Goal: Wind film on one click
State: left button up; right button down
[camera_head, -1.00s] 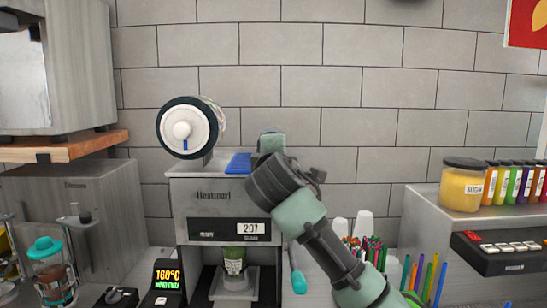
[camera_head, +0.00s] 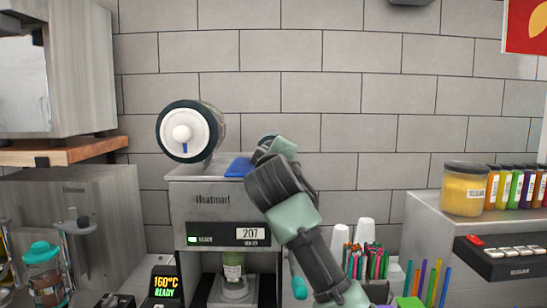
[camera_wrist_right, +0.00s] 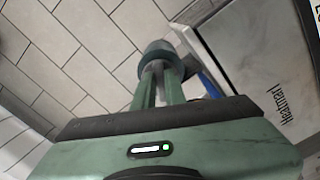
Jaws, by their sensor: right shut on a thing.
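The cup sealer (camera_head: 212,213) stands against the tiled wall. Its film roll (camera_head: 183,132), with a white hub and a blue mark, sits at the upper left. A blue part (camera_head: 238,167) lies on the machine's top. My right gripper (camera_head: 270,147) is at the top right of the machine. In the right wrist view, its fingers (camera_wrist_right: 160,72) are shut on a grey-blue round knob (camera_wrist_right: 156,50); the wrist hides most of this grip in the head view. A cup (camera_head: 232,268) stands inside the machine. My left gripper is not in view.
The display (camera_head: 250,234) reads 207, with a green READY light beside it. White cups (camera_head: 366,231) and coloured pens or straws (camera_head: 372,262) stand at right, close to my right forearm. A jar (camera_head: 464,189) sits on the right shelf. A teal-lidded jar (camera_head: 44,265) stands at left.

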jog(key=shift+r, duration=0.1)
jog(key=c, duration=1.5)
grip_release()
jog(key=shift+w, duration=0.1)
jog(key=shift+o, duration=0.2)
jog(key=s+b, duration=0.3)
jog(key=s, duration=0.4)
jog(key=shift+s, duration=0.4)
